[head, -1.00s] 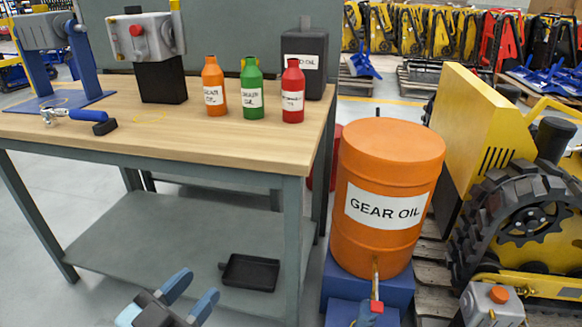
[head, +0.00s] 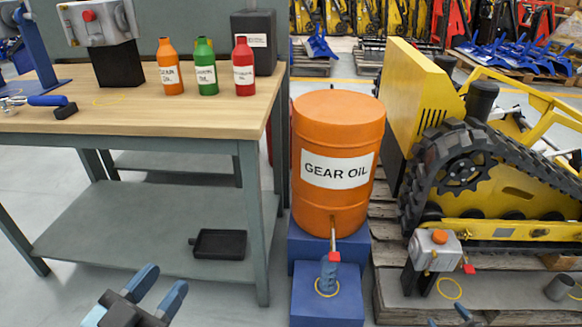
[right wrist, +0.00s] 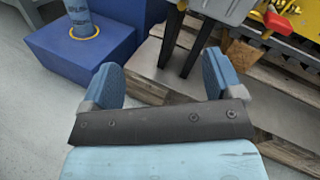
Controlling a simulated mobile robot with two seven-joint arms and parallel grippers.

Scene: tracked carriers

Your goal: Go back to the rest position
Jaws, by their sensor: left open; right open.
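My left gripper (head: 158,288) is at the bottom left of the head view, its two blue fingers spread and nothing between them. It is in front of the workbench's lower shelf. My right gripper (head: 448,319) shows only its fingertips at the bottom edge of the head view. In the right wrist view, my right gripper (right wrist: 160,82) is open and empty, its blue fingers wide apart. Beyond it are a blue step and a wooden pallet.
A workbench (head: 150,112) with bottles stands at left. An orange gear oil drum (head: 338,200) stands on a blue stand, with a blue container (head: 328,276) under its spout. A yellow tracked carrier (head: 500,190) and a grey box with an orange cap (head: 434,250) are at right.

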